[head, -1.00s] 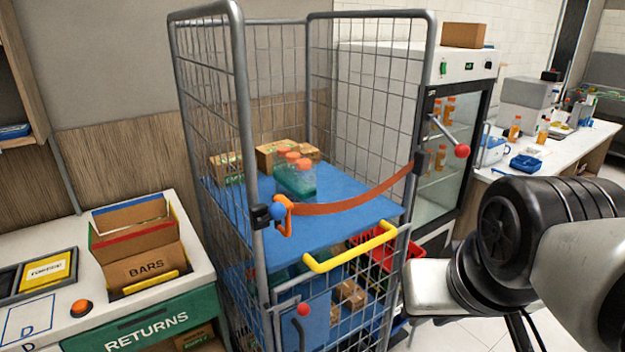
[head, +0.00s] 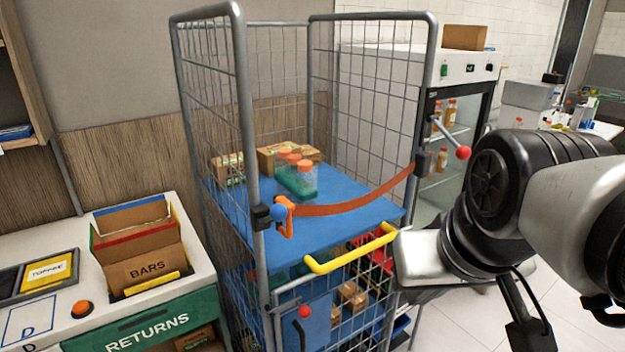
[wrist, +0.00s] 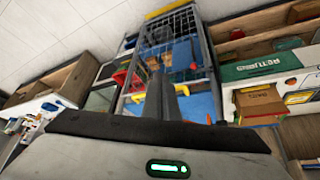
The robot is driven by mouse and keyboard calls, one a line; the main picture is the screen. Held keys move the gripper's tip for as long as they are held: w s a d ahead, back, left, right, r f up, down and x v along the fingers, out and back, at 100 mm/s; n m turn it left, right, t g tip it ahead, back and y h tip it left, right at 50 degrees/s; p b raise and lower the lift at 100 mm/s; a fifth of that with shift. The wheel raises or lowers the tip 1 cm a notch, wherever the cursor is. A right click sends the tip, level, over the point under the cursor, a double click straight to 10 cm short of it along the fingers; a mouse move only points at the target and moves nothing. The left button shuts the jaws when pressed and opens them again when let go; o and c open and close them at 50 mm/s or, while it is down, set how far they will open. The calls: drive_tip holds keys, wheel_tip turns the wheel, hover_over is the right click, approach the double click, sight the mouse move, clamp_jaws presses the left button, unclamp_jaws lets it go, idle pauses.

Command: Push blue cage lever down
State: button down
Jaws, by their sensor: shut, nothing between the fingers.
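In the head view my arm comes in from the right, apart from the lever; I cannot make out the fingertips there.
The cage has a yellow handle (head: 350,252) and a red knob (head: 304,311) lower down. Orange-capped bottles (head: 296,175) stand on its blue shelf (head: 345,222). A glass-door fridge (head: 460,110) with a red-ended handle stands right; the returns counter (head: 150,320) is left.

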drive_tip(key=w+a+r+n+y, duration=0.2)
drive_tip(key=w+a+r+n, duration=0.2)
drive_tip(key=w+a+r, duration=0.45)
wheel_tip(320, 180, up, 6)
drive_tip(key=n+g+y+b, duration=0.1)
drive_tip(key=n+y+b, duration=0.1)
drive_tip(key=n, duration=0.3)
hover_over(273, 206)
drive_tip(key=shift+w+d, duration=0.1)
drive_tip(key=x, duration=0.9)
drive_tip(key=shift+f, duration=0.25)
drive_tip(key=shift+s+d+f, duration=0.3)
drive_tip(key=shift+s+d, duration=0.3)
drive_tip(key=shift+d, duration=0.05)
drive_tip(key=shift+s+d+f, duration=0.3)
drive_tip(key=shift+s+d, duration=0.25)
drive_tip(key=shift+d, duration=0.1)
